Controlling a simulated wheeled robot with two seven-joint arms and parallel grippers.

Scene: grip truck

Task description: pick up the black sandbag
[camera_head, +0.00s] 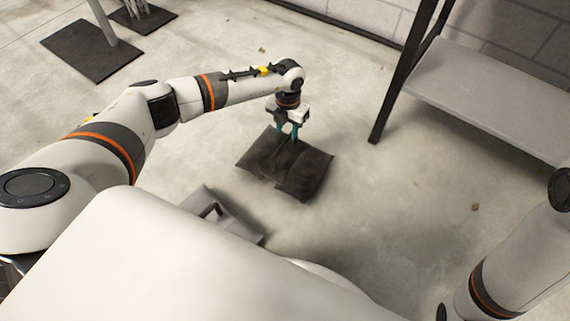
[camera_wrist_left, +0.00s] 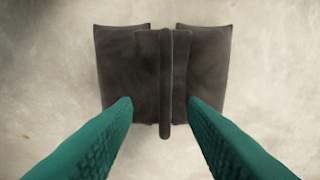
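The black sandbag (camera_head: 305,172) lies flat on the concrete floor below the end of my left arm. In the left wrist view the sandbag (camera_wrist_left: 112,60) shows two dark pouches joined by a middle part with a raised strap handle (camera_wrist_left: 166,85). My left gripper (camera_head: 288,136) points down over the sandbag. In the left wrist view its two green fingers (camera_wrist_left: 160,104) are spread apart, one on each side of the handle, with gaps between them and it. The exact height of the fingertips above the bag is hard to tell. My right gripper is out of view.
A grey shelf (camera_head: 490,95) with a black upright post (camera_head: 400,75) stands at the right. A grey object with a handle (camera_head: 222,215) lies on the floor at the near left of the bag. Dark base plates (camera_head: 85,52) with posts stand at the far left.

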